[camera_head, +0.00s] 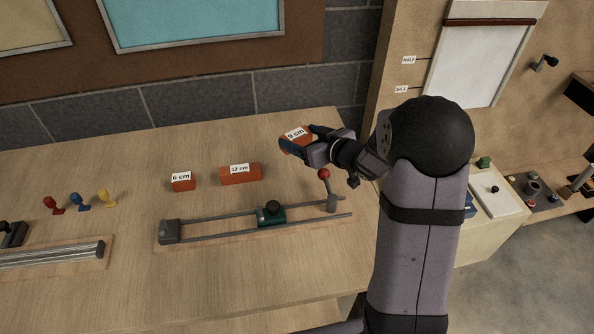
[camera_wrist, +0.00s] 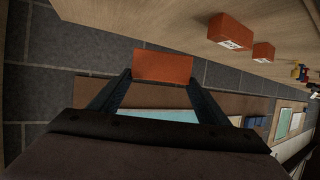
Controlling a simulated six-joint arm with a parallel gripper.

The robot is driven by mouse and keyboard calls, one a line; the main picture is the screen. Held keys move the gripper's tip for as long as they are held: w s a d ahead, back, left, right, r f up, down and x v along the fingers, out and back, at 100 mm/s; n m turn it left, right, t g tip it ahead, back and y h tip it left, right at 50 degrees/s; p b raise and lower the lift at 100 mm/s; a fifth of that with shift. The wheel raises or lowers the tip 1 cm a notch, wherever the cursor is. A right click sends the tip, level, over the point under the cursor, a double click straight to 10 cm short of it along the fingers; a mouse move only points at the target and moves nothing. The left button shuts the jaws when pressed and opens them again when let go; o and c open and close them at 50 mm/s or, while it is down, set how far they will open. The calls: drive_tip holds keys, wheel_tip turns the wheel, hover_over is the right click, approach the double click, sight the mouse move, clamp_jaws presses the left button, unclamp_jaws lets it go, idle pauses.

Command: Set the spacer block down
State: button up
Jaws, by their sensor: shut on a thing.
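My gripper (camera_head: 303,144) is shut on an orange-red spacer block labelled 9 cm (camera_head: 296,136). The block is at the right back of the wooden table, near the grey wall, and appears raised above the tabletop. In the wrist view the held block (camera_wrist: 162,67) sits between the two dark fingertips. A 6 cm block (camera_head: 183,184) and a longer 12 cm block (camera_head: 240,174) rest on the table to the left of my gripper. Both also show at the upper right of the wrist view.
A twin-rail slide with a green carriage (camera_head: 271,216) and a red-knobbed lever (camera_head: 324,175) lies in front of the blocks. Red, blue and yellow pegs (camera_head: 81,201) stand at the left. Bare tabletop (camera_head: 120,165) lies behind and left of the blocks.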

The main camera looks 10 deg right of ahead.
drive_tip(key=shift+h, duration=0.4)
drive_tip(key=shift+f, duration=5)
drive_tip(key=shift+f, duration=0.1)
drive_tip(key=shift+f, duration=0.15)
drive_tip(key=o, duration=1.1)
drive_tip(key=shift+r, duration=0.25)
drive_tip(key=b+v, duration=0.1)
drive_tip(key=v, duration=1.1)
drive_tip(key=shift+d, duration=0.1)
